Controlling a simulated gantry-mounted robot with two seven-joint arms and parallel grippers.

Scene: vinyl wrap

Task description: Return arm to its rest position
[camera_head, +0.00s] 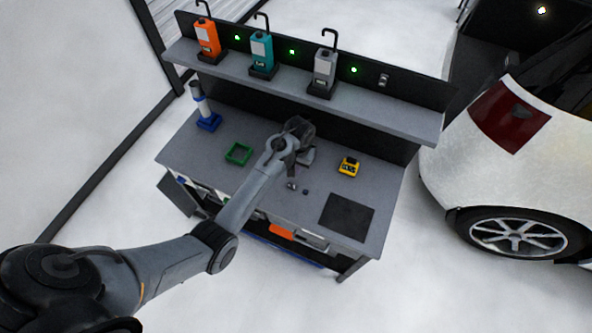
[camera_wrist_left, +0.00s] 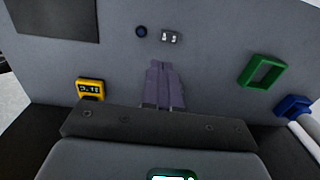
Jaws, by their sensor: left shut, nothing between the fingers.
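My left arm reaches in from the lower left over the grey workbench (camera_head: 270,205) in the head view. My left gripper (camera_head: 307,157) is above the middle of the bench, partly hidden behind its own wrist. In the left wrist view its two fingers (camera_wrist_left: 161,68) lie together, shut and empty, with bare bench beyond the tips. No object touches them. My right gripper is in neither view.
A green frame (camera_head: 238,154) and a blue-based holder (camera_head: 208,122) stand left of the gripper. A yellow device (camera_head: 348,166) and black mat (camera_head: 346,217) lie right. A white car (camera_head: 455,150) stands right.

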